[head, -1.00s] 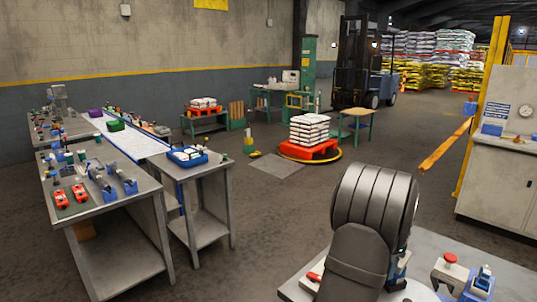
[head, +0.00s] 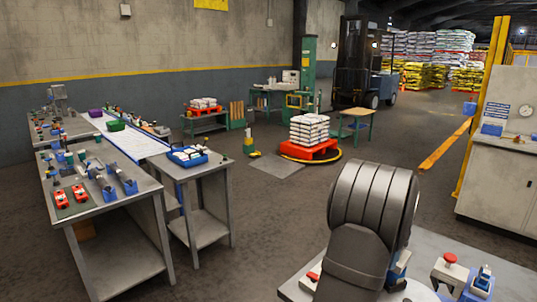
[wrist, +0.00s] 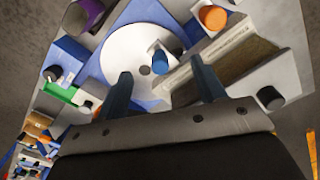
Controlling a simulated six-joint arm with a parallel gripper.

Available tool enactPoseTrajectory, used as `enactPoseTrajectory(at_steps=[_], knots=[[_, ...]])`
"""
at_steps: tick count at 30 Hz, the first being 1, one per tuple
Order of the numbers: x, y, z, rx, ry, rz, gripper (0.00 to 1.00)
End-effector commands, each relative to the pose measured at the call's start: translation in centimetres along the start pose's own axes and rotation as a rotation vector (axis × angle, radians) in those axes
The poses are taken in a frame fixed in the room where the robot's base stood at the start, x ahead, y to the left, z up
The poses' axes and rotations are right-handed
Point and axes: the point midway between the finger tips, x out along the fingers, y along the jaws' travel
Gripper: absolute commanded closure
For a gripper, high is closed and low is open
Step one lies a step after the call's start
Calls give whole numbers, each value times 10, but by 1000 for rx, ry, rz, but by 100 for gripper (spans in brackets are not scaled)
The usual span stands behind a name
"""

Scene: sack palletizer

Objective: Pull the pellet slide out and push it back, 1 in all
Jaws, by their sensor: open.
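In the wrist view my gripper (wrist: 164,82) is open, with its two dark blue fingers spread apart and no object visibly held. Beyond the fingers is a white disc (wrist: 122,58) with a dark centre hole, on a blue mount. A grey channel with a brownish inside (wrist: 245,58) runs slantwise by the right finger. I cannot tell for sure which part is the pellet slide. In the head view my arm hides the gripper and much of the near bench (head: 430,245).
In the head view, a red button (head: 449,258) stands on the near bench. Other workbenches (head: 145,190) are at left, a sack pallet (head: 310,150) behind.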

Motion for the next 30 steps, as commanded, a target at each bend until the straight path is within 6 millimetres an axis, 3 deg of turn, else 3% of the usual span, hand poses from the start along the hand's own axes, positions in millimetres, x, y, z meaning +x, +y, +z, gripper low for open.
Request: enactPoseTrajectory(at_steps=[11,21,30], knots=[[-12,0,0,0,1,-1,37],[-40,0,0,0,1,-1,37],[-40,0,0,0,0,0,37]])
